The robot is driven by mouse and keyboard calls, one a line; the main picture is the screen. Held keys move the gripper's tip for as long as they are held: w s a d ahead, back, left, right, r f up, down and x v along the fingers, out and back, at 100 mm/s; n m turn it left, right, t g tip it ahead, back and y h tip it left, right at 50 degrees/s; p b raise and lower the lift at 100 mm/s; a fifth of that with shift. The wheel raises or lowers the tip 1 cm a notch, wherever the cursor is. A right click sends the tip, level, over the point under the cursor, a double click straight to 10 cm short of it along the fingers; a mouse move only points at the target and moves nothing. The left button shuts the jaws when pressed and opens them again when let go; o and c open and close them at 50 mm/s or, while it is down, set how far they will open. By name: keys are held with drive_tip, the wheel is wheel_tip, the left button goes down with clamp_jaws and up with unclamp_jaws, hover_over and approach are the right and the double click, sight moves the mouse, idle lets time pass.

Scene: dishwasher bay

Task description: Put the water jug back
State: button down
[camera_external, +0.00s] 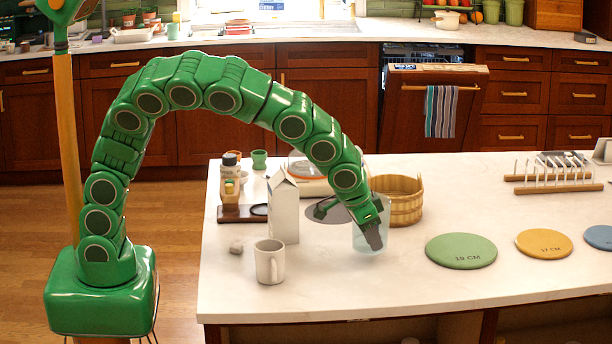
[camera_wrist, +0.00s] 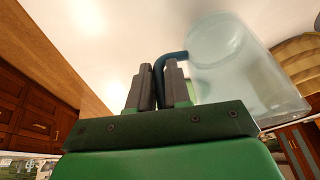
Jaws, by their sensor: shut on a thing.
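The water jug is a pale, see-through jug (camera_external: 362,238) with a blue handle (camera_wrist: 162,60). In the external view it is at the middle of the white island counter, partly hidden behind my gripper (camera_external: 374,236). In the wrist view the clear jug body (camera_wrist: 245,75) is to the right of my gripper (camera_wrist: 158,75). My dark fingers are shut on the blue handle, one on each side. I cannot tell whether the jug's base touches the counter.
A grey round mat (camera_external: 327,212) and wooden tub (camera_external: 401,207) are close by. A white carton (camera_external: 284,212) and mug (camera_external: 270,264) stand left. Green (camera_external: 461,251) and yellow (camera_external: 544,243) discs lie right, with a rack (camera_external: 553,188) behind. The front counter is clear.

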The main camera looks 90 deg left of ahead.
drive_tip(key=shift+f, duration=1.25)
drive_tip(key=shift+f, duration=0.15)
drive_tip(key=c, duration=1.1)
unclamp_jaws()
